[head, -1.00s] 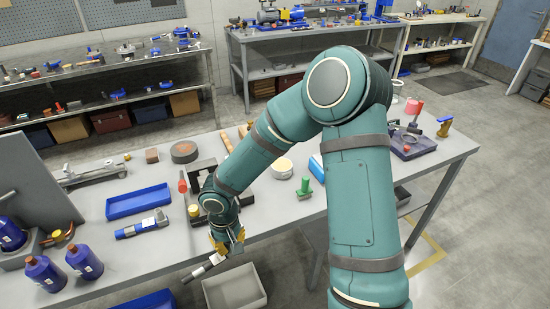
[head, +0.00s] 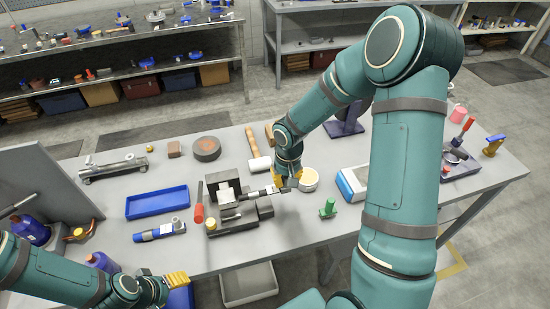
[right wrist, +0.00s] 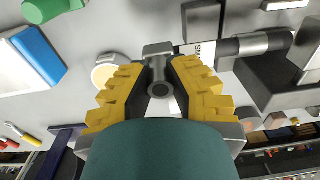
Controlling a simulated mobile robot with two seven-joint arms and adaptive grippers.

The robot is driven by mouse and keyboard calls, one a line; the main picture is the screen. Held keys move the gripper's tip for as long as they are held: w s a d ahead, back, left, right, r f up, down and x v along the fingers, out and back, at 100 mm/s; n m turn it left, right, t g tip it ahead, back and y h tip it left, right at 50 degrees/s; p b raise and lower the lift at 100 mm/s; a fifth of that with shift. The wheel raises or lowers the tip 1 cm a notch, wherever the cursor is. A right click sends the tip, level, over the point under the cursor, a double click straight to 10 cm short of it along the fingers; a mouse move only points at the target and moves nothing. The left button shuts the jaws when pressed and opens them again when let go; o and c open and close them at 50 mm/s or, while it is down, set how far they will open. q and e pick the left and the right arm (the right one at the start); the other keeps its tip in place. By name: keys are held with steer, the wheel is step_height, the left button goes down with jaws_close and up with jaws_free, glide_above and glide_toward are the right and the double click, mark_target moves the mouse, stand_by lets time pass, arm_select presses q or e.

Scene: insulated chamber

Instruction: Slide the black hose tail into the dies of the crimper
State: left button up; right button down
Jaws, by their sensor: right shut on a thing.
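The crimper (head: 218,226) is a dark block-built machine with a pale block, near the table's middle. My right gripper (head: 288,184) is just right of it, shut on a grey metal fitting (right wrist: 158,72). From the fitting, a pale section marked "SM" and a dark cylindrical tail (right wrist: 255,46) point toward the crimper, which also shows in the right wrist view (right wrist: 282,78). The tail's end is at or over the crimper; I cannot tell whether it is inside the dies. My left gripper (head: 172,281) is low at the front left; its opening is unclear.
A red-handled tool (head: 198,205) stands left of the crimper. A blue tray (head: 157,203) and a blue-and-silver tool (head: 160,231) lie further left. A green piece (head: 328,208) and a white-and-blue box (head: 352,184) stand to the right. A grey bin (head: 248,284) is below the front edge.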

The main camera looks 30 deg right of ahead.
mark_target(258, 193)
steer(key=shift+w+a+f, duration=0.15)
steer(key=shift+w+f, duration=0.05)
steer(key=shift+w, duration=0.1)
steer(key=shift+s+r, duration=0.1)
steer(key=shift+s, duration=0.25)
steer(key=shift+w+b, duration=0.15)
steer(key=shift+b, duration=0.2)
step_height(258, 193, down, 3)
steer(key=b, duration=0.3)
steer(key=shift+w+a+b, duration=0.3)
steer(key=shift+a+b, duration=0.2)
steer(key=shift+a, duration=0.75)
steer(key=shift+w+a+b, duration=0.25)
steer(key=shift+a+b, duration=0.25)
steer(key=shift+a, duration=0.8)
steer(key=shift+w+a+b, duration=0.3)
steer(key=shift+a+b, duration=0.2)
steer(key=shift+a, duration=0.75)
steer(key=shift+a+f, duration=0.15)
steer(key=shift+f, duration=0.1)
steer(key=shift+f+b, duration=0.65)
steer(key=shift+b, duration=0.2)
steer(key=shift+f, duration=0.2)
steer(key=c, duration=1)
jaws_free()
